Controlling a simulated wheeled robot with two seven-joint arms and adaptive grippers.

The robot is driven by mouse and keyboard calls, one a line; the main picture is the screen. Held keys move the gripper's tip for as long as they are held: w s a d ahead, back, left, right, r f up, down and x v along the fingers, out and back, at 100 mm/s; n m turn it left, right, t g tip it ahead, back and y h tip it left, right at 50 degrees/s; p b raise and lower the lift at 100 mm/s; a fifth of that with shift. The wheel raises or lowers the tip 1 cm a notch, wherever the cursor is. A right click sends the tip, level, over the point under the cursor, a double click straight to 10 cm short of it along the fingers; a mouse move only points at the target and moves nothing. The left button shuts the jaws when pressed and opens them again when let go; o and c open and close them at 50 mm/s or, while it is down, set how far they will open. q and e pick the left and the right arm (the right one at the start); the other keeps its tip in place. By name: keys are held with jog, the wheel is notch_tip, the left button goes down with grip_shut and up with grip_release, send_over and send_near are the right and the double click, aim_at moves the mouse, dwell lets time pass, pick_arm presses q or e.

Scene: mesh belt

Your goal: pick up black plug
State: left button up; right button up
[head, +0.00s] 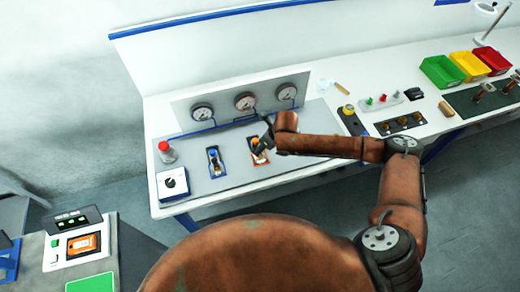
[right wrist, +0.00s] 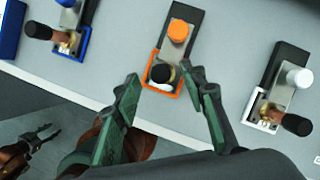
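A black plug (right wrist: 163,74), seen nearly end-on, sits at an orange-framed holder with an orange cap (right wrist: 179,31) in the right wrist view. My right gripper (right wrist: 169,86) is open and empty, one finger on each side of the plug and apart from it. In the head view, my right gripper (head: 266,142) is over the orange-marked holder (head: 259,157) and partly covers it; the plug cannot be made out there. My left gripper (right wrist: 42,137) shows small at the lower left of the right wrist view, fingers apart and empty. It is outside the head view.
A blue-framed holder (right wrist: 67,41) stands to the left and a white-capped holder (right wrist: 290,84) to the right, each with a dark-ended brown handle. Gauges (head: 245,101) line the panel behind. A red button (head: 166,149) and a dial box (head: 173,184) stand left.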

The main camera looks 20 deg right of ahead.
jog(key=shift+p+x, duration=0.3)
jog(key=shift+x, duration=1.5)
jog(key=shift+d, duration=0.1)
jog(key=shift+c, duration=0.7)
grip_shut()
